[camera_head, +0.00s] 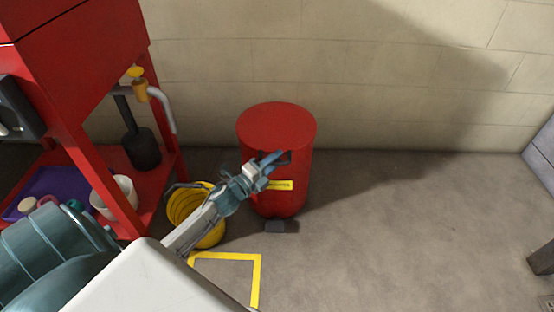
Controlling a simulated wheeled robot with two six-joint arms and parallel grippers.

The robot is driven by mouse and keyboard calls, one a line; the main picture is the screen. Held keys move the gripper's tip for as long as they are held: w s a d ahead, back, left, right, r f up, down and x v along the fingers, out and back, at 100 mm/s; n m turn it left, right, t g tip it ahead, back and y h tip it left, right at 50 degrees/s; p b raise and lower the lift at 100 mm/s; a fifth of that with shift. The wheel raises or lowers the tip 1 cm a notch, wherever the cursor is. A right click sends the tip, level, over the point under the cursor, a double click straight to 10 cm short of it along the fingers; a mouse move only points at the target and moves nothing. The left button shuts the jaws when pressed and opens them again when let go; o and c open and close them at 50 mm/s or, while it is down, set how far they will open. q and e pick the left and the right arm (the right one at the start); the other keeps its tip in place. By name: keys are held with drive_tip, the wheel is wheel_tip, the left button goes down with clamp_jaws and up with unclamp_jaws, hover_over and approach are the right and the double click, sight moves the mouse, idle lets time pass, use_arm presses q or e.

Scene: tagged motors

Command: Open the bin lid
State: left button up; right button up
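A red cylindrical bin (295,195) stands upright on the floor against the wall. Its round red lid (276,123) is down on top. A yellow label is on its front and a dark pedal (282,226) is at its foot. My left gripper (275,161) reaches in from the lower left and overlaps the upper front of the bin, near the lid's rim. A small dark part shows by its fingertips. I cannot tell whether the fingers touch the bin or how far apart they are. My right gripper is not in view.
A red workstation (120,95) with a lower shelf stands at the left. A yellow bucket (185,205) sits between it and the bin, partly behind my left arm. A yellow square (256,275) is marked on the floor.

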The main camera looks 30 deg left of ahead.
use_arm(q)
drive_tip(key=shift+w+d, duration=0.15)
drive_tip(key=shift+w, duration=0.4)
clamp_jaws()
drive_tip(key=shift+r, duration=0.15)
